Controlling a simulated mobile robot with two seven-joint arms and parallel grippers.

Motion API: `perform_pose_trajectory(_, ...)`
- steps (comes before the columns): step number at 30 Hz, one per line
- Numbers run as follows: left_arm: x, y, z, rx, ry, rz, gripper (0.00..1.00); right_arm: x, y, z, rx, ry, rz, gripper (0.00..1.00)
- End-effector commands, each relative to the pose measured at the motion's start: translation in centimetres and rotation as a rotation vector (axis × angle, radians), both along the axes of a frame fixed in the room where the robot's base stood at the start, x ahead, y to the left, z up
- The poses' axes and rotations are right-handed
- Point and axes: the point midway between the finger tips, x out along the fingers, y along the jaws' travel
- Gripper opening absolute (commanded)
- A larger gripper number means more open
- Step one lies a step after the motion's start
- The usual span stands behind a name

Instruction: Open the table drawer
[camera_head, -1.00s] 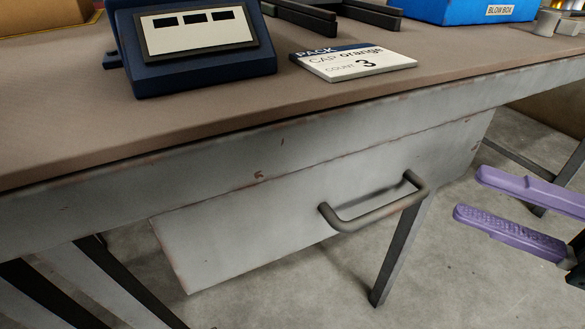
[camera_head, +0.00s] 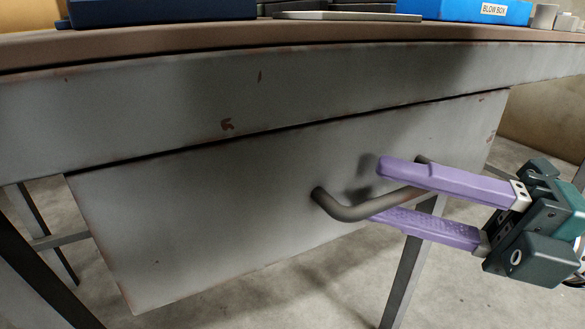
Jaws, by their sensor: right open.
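The table drawer (camera_head: 220,205) is a grey, worn metal front below the tabletop, and it looks shut. Its dark bar handle (camera_head: 352,212) sits on the right half of the front. My right gripper (camera_head: 377,190) comes in from the right with its two purple fingers apart. The upper finger passes above and in front of the handle's right part, and the lower finger lies below and behind the bar. The bar runs between the fingers; I cannot tell whether either touches it. My left gripper is not in view.
The brown tabletop (camera_head: 200,38) carries a dark blue device (camera_head: 160,10), a flat card (camera_head: 345,16) and a blue box labelled BLOW BOX (camera_head: 465,11). Dark table legs (camera_head: 408,270) stand below. Concrete floor (camera_head: 300,290) is open in front.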

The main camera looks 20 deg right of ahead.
Motion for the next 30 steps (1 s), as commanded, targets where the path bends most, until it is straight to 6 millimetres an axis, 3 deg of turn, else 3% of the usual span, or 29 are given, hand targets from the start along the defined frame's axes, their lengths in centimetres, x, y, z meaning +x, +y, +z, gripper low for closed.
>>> perform_pose_trajectory(10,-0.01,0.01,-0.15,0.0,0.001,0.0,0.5,0.32,0.44,0.09,0.0,0.001,0.0,0.44)
perform_pose_trajectory(21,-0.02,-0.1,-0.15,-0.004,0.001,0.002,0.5,0.31,0.4,0.07,0.0,0.001,0.0,0.02)
perform_pose_trajectory(30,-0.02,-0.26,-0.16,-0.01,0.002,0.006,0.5,0.31,0.4,0.07,0.0,0.001,0.0,0.0)
